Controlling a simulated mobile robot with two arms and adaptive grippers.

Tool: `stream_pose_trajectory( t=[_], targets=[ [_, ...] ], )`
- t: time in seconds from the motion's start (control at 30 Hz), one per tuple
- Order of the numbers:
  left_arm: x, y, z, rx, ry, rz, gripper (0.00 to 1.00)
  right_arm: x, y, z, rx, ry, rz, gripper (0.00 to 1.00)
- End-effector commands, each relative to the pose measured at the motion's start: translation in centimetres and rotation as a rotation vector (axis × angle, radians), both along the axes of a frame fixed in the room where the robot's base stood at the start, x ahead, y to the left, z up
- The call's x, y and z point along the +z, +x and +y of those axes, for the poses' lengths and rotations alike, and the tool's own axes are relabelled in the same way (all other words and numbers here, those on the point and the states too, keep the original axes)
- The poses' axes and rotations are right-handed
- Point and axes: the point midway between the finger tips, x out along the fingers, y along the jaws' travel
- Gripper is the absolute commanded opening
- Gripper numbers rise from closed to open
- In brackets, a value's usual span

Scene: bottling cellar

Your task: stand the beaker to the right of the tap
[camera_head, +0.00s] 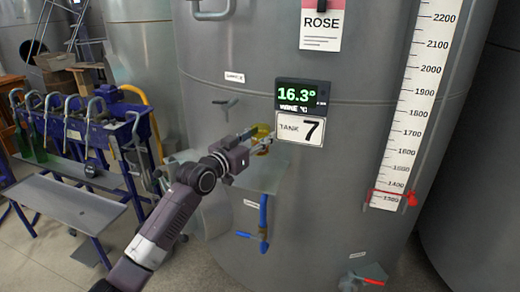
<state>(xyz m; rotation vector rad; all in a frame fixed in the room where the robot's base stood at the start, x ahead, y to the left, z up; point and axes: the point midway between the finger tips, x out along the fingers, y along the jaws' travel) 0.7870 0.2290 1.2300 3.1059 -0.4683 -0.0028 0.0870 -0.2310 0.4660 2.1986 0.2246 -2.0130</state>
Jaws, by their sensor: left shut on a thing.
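My left gripper (262,141) is in front of the tank, just below and left of its number 7 plate. It is shut on a small yellowish thing (263,132), which looks like the beaker. The fingers hide part of it, and its shape is hard to make out. A small grey tap (226,104) sticks out of the tank wall, up and left of the gripper, under a white label. A blue valve (263,222) with a blue lever hangs lower on the tank. My right gripper is out of view.
A pale shelf-like surface (262,178) juts from the tank (330,190) below my gripper. A red-handled valve (364,280) sits low on the right. A blue bottling bench (75,130) with several spouts and a green bottle stands at the left. Grey floor lies between.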

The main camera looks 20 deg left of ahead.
Motion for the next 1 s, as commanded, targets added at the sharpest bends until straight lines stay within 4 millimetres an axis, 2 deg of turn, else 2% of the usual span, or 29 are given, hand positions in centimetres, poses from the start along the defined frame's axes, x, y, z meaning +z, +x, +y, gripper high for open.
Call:
stream_pose_trajectory(
  t=[0.47,0.87,0.9,1.0],
  targets=[
    [-5.6,0.0,0.0,0.000,0.001,0.000,0.13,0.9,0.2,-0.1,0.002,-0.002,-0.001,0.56],
    [-6.3,0.0,0.0,0.000,0.000,-0.002,0.13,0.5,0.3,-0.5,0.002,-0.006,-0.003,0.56],
    [-6.1,0.0,0.0,0.000,0.001,-0.001,0.43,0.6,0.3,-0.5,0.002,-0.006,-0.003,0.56],
    [-6.1,0.0,0.0,0.000,0.001,-0.001,0.54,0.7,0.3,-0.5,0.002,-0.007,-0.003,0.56]
  ],
)
